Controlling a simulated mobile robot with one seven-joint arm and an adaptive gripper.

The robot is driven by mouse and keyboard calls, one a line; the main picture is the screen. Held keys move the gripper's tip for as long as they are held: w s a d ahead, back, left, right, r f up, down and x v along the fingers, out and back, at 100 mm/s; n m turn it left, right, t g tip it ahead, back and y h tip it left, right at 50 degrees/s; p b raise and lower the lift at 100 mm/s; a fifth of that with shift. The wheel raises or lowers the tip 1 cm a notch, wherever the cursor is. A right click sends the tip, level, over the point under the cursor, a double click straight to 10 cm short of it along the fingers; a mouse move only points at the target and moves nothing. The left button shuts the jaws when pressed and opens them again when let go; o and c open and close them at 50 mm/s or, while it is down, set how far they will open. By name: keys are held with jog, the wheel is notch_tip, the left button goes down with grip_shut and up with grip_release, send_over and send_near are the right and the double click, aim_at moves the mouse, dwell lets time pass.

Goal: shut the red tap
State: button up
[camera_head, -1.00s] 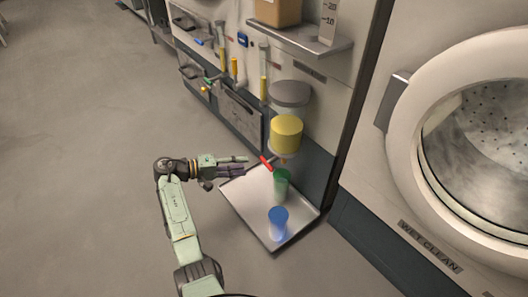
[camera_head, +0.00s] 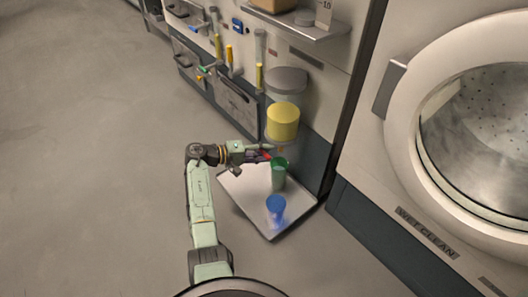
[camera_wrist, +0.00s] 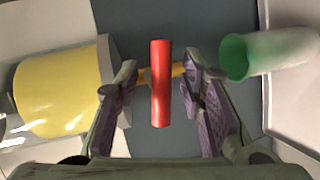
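The red tap handle (camera_wrist: 161,84) stands between the two open fingers of my gripper (camera_wrist: 163,100) in the wrist view, with a visible gap on each side. The handle crosses in front of a yellow stem (camera_wrist: 178,70). In the head view my gripper (camera_head: 262,152) is at the tap, under the dispenser with yellow contents (camera_head: 283,121); the red handle (camera_head: 267,155) is mostly hidden by the fingers there. A green cup (camera_head: 279,173) stands below the tap; it also shows in the wrist view (camera_wrist: 270,52).
A metal tray (camera_head: 245,187) holds the green cup and a blue cup (camera_head: 275,208). The washer (camera_head: 415,140) stands at the right. A shelf (camera_head: 300,27) juts out above the dispenser. The floor at left is clear.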

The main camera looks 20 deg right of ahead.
grip_shut()
dwell(0.4)
jog(key=shift+f+n+h+b, duration=0.15)
jog(key=shift+n+h+b, duration=0.15)
jog(key=shift+n, duration=0.3)
jog(key=shift+a+n+g, duration=0.1)
jog(key=shift+n+g, duration=0.2)
grip_release()
